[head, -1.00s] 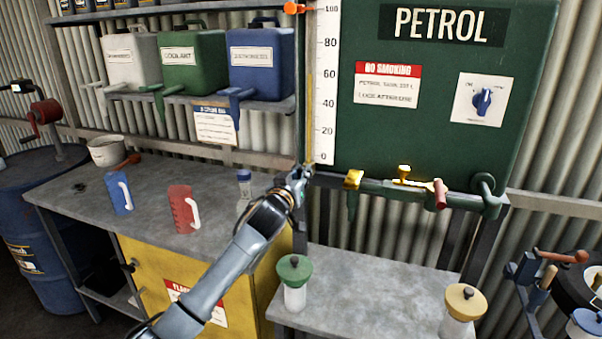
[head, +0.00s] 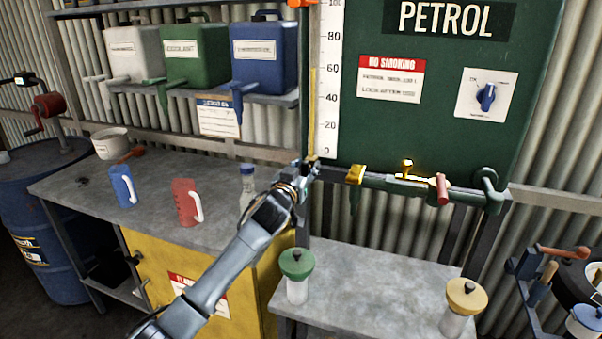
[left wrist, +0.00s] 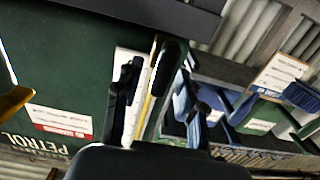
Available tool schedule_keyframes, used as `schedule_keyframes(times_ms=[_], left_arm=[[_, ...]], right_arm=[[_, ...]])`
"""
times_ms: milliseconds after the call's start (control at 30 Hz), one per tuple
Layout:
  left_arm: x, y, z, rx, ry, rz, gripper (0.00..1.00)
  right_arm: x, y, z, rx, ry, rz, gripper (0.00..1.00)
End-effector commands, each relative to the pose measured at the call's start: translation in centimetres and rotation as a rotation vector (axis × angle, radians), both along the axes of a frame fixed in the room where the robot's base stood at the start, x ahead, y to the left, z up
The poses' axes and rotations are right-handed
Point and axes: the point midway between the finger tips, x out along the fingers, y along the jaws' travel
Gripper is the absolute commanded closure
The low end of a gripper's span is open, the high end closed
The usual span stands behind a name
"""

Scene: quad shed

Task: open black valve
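My left gripper (head: 309,166) is at the lower left corner of the green petrol tank (head: 345,125), by the foot of the white level gauge (head: 328,100). In the left wrist view its two dark fingers (left wrist: 145,88) are apart. Small dark parts at the gauge's foot blend with the fingertips. The green outlet pipe (head: 385,184) with yellow fittings (head: 355,174) and a red lever (head: 442,190) is to the right. My right gripper is not in view.
A grey bench (head: 365,290) below the tank holds a green-lidded jar (head: 296,275) and a yellow-lidded jar (head: 464,305). On the left workbench stand a blue jug (head: 121,185), a red jug (head: 186,202) and a clear bottle (head: 247,185). Canisters line the shelf (head: 190,97).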

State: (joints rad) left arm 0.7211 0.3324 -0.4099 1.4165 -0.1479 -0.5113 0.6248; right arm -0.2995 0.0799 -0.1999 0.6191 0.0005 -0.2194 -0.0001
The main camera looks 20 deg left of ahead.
Motion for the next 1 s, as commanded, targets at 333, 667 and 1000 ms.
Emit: schedule_keyframes(times_ms=[333, 667, 1000], left_arm=[[-5.1, 0.1, -0.2, -0.001, 0.001, -0.002, 0.6], [-10.6, 0.4, -0.1, 0.0, 0.001, 0.0, 0.6], [-11.8, 0.4, 0.0, 0.001, 0.001, 0.001, 0.6]], right_arm=[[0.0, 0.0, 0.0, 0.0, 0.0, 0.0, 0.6], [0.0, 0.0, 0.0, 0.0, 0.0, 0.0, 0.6], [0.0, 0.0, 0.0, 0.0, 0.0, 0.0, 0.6]])
